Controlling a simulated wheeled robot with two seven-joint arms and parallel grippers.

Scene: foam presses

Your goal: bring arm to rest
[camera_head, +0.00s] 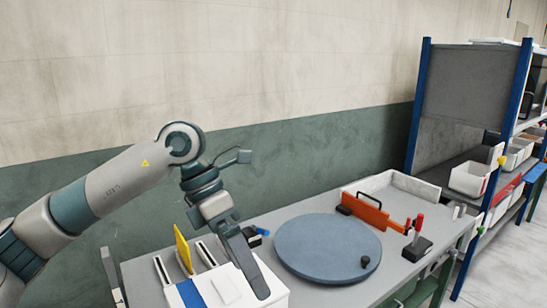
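My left arm comes in from the left. Its gripper (258,290) points down over the white box (272,292) at the front left of the grey workbench. The fingers overlap in this view, so their opening cannot be told, and nothing is clearly seen held. I cannot tell whether the gripper touches the box. My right gripper is not in view.
A round grey disc (320,245) with a black knob (365,262) lies mid-bench. Behind it are an orange bar (365,213) and a white tray (405,183); a red-handled clamp (416,245) stands at right. A yellow panel (182,248) stands upright at the box. A blue-framed shelf (414,110) is farther right.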

